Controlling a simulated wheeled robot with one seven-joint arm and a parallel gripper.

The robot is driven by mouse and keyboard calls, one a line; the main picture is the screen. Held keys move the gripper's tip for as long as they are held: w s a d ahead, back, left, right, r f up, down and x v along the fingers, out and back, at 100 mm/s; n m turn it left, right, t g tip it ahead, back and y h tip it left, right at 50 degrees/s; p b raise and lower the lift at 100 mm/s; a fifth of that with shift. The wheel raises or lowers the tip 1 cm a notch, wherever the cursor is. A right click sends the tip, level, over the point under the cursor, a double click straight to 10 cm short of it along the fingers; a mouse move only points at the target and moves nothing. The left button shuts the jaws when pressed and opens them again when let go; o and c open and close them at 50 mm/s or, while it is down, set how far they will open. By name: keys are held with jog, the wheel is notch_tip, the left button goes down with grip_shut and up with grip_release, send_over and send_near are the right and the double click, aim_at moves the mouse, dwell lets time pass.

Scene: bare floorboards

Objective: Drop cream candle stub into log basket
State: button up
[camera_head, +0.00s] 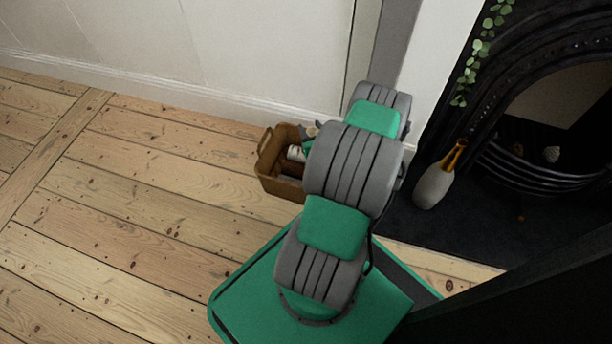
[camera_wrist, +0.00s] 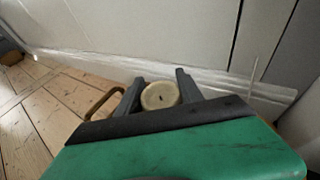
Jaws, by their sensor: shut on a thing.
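The cream candle stub (camera_wrist: 160,96) sits between the two dark fingers of my gripper (camera_wrist: 158,80), its round top with a dark wick facing the wrist camera. My gripper is shut on it. In the head view the brown log basket (camera_head: 280,187) stands on the floor near the wall, partly hidden by my arm. A pale cylinder (camera_head: 296,153), which looks like the stub, shows over the basket's opening beside my arm. I cannot tell its exact height. The basket's looped handle (camera_wrist: 101,103) shows left of the fingers in the wrist view.
A white wall with a skirting board (camera_head: 225,104) runs behind the basket. To the right is a black fireplace (camera_head: 470,105) with a grey and gold bottle-shaped vase (camera_head: 434,184) on its dark hearth. The floorboards (camera_head: 130,200) to the left are clear.

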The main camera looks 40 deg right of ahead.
jog(key=shift+r, duration=0.1)
jog(key=o, duration=1.4)
jog(key=shift+o, duration=0.2)
jog(key=p+v, duration=0.3)
jog(key=v, duration=0.3)
jog(key=shift+s+a+r, duration=0.15)
jog(key=shift+s+r, duration=0.05)
jog(key=shift+s, duration=0.15)
jog(key=shift+s+a, duration=0.3)
jog(key=shift+s, duration=0.15)
